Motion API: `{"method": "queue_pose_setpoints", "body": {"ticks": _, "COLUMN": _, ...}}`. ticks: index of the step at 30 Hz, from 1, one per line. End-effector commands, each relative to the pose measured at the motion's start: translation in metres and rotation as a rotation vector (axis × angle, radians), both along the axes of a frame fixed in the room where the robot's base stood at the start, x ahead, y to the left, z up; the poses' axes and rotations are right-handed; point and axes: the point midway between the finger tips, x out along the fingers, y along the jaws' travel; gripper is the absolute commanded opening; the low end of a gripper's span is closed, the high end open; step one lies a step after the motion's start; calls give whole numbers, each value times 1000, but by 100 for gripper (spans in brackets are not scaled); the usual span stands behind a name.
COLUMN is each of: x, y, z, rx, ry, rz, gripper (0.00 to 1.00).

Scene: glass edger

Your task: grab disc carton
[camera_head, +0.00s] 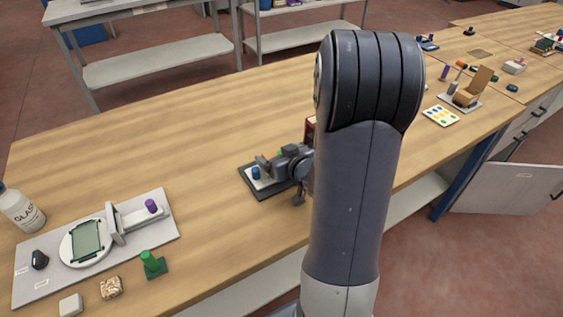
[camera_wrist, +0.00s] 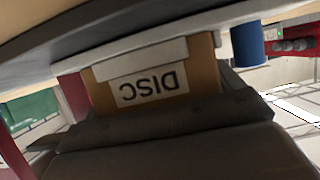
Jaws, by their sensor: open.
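The disc carton (camera_wrist: 205,72) is tan with a white label reading DISC, upside down in the wrist view. It stands just beyond the dark edge of my gripper (camera_wrist: 170,125). I cannot tell whether the jaws touch it or reach around it. In the head view my gripper (camera_head: 268,164) is open and low over a dark-edged tray (camera_head: 265,194). The carton cannot be made out there, where my gripper and arm cover that spot.
A blue cylinder (camera_head: 256,173) stands on the tray close to my gripper; it also shows in the wrist view (camera_wrist: 247,45). A red object (camera_head: 310,128) is behind. A grey board (camera_head: 40,285) with a green pad lies at left. Bare wood (camera_head: 150,130) lies between.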

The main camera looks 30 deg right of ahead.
Motion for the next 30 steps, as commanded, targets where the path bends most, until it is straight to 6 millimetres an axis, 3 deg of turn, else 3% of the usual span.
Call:
{"method": "queue_pose_setpoints", "body": {"ticks": 7, "x": 1, "y": 0, "z": 0, "rx": 0, "ry": 0, "rz": 0, "gripper": 87}}
{"method": "queue_pose_setpoints", "body": {"ticks": 17, "x": 1, "y": 0, "z": 0, "rx": 0, "ry": 0, "rz": 0, "gripper": 60}}
{"method": "queue_pose_setpoints", "body": {"ticks": 25, "x": 1, "y": 0, "z": 3, "rx": -1, "ry": -1, "rz": 0, "gripper": 60}}
{"method": "queue_pose_setpoints", "body": {"ticks": 30, "x": 2, "y": 0, "z": 26, "rx": -2, "ry": -5, "rz": 0, "gripper": 60}}
